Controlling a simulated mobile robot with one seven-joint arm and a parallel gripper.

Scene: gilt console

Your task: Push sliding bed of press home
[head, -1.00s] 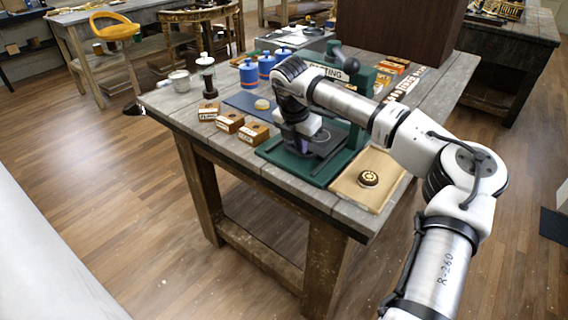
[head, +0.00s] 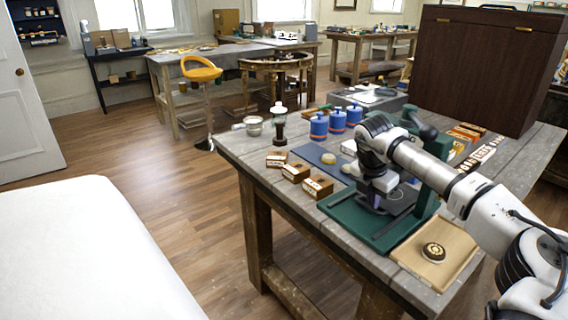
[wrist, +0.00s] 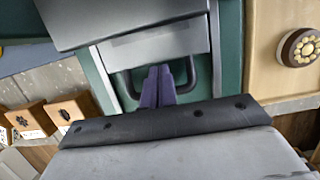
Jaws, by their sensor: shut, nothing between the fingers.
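The green press (head: 432,172) stands on the wooden bench, with a flat green base (head: 352,222). Its dark grey sliding bed (head: 402,199) lies over the base on the near side of the upright; it also shows in the wrist view (wrist: 150,47). A dark U-shaped handle (wrist: 190,78) is on the bed's near edge. My gripper (head: 374,202) is low over the base at the bed. In the wrist view its purple fingers (wrist: 158,84) are together and empty, between the two legs of the handle, close to the bed's edge. Whether they touch it I cannot tell.
A tan board with a round dark stamp (head: 433,252) lies right of the press. Small labelled wooden blocks (head: 295,172) and a blue mat (head: 325,158) are to its left. Blue jars (head: 337,121) stand behind. A large dark brown box (head: 487,62) is at the back right.

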